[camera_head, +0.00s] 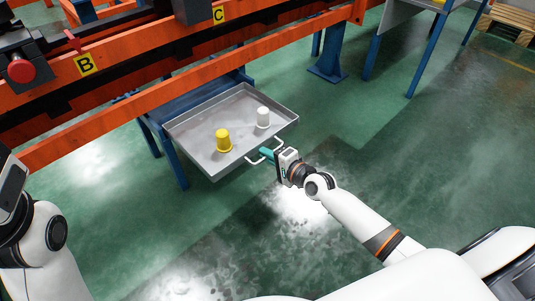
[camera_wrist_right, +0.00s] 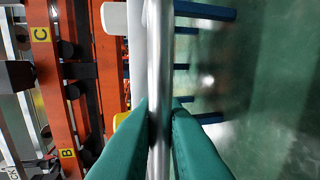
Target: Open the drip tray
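The drip tray (camera_head: 200,122) is a shallow grey metal tray that sticks out from under the orange frame. A yellow cup-like piece (camera_head: 223,141) and a white one (camera_head: 263,117) stand in it. A metal handle (camera_head: 250,160) is on its front side. My right gripper (camera_head: 268,154) is at this handle with its teal fingers. In the right wrist view, the fingers (camera_wrist_right: 160,125) lie on both sides of the handle bar (camera_wrist_right: 159,60) and press against it. My left arm shows at the left edge, but its fingers are not visible.
The orange frame (camera_head: 130,115) with labels B and C runs above the tray's back part. Blue legs (camera_head: 170,155) stand below it. A grey table (camera_head: 410,12) with blue legs is at the top right. The green floor in front of the tray is clear.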

